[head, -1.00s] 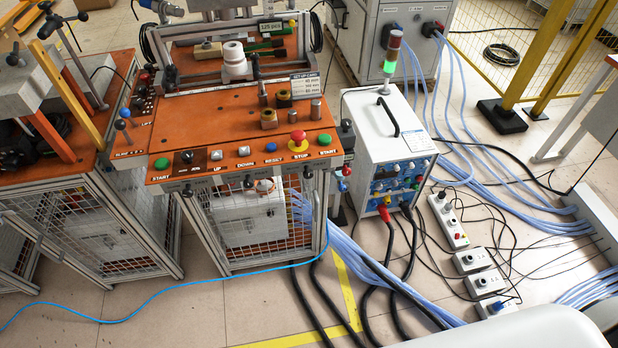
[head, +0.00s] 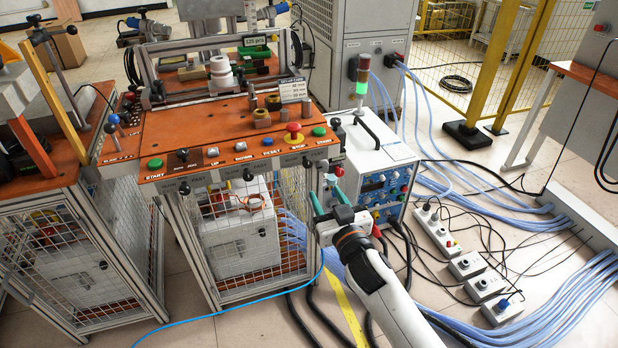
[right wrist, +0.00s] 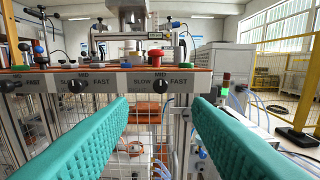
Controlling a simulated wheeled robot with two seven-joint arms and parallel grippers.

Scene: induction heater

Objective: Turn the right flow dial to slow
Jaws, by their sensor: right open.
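The right flow dial (right wrist: 160,86) is a small black knob on the grey front strip, with SLOW at its left, MID above and FAST at its right. Its pointer direction is too small to tell. In the head view it is the rightmost black knob (head: 306,162) under the orange panel's front edge. My right gripper (head: 327,194) is open and empty, its teal fingers pointing at the bench front, below and right of the dial. In the right wrist view the dial shows just above the gap between the fingertips (right wrist: 159,106), apart from them. My left gripper is not in view.
Other black dials sit to the left, the middle one (right wrist: 76,86) among them. A red stop button (head: 293,131) and a green button (head: 319,131) are above on the panel. A white power unit (head: 375,160) stands close right of the bench. Wire mesh lies below the strip.

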